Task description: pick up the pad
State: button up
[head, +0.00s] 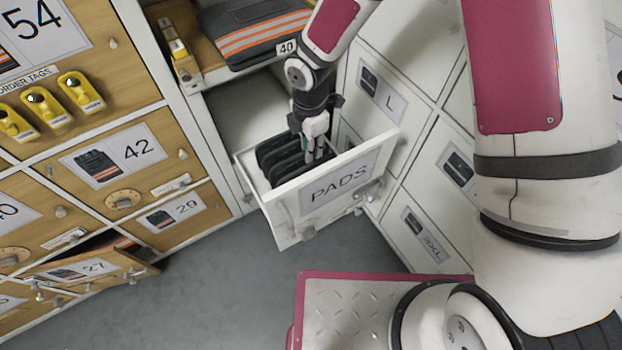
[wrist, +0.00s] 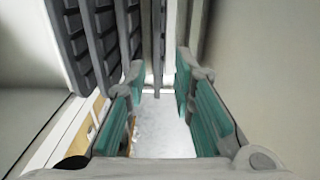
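Several black ribbed pads (head: 279,158) stand on edge side by side in an open white drawer (head: 250,181) labelled PADS. The pads also show in the wrist view (wrist: 94,40), mostly to the left. My gripper (head: 316,154) points down into the drawer at the right end of the row. In the wrist view my gripper (wrist: 160,78) has its two teal-padded fingers apart. One thin pad (wrist: 158,45), seen edge-on, lies between the fingertips in the picture, with gaps on both sides. I see no finger touching it. The pads' lower parts are hidden in the head view.
The drawer's front panel (head: 340,184) stands close to my fingers. White lockers (head: 432,165) rise on the right. Wooden lockers (head: 128,160) are on the left, with door 27 (head: 98,268) ajar. Folded workwear (head: 255,35) lies in an open compartment above. Grey floor (head: 215,290) is clear.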

aim_at(308, 167)
notch_tip(308, 167, down, 6)
jog(key=shift+r+b, duration=0.15)
jog(key=shift+b, duration=0.4)
jog(key=shift+a+f+b, duration=0.2)
jog(key=shift+f+b, duration=0.65)
jog(key=shift+f, duration=1.75)
grip_shut()
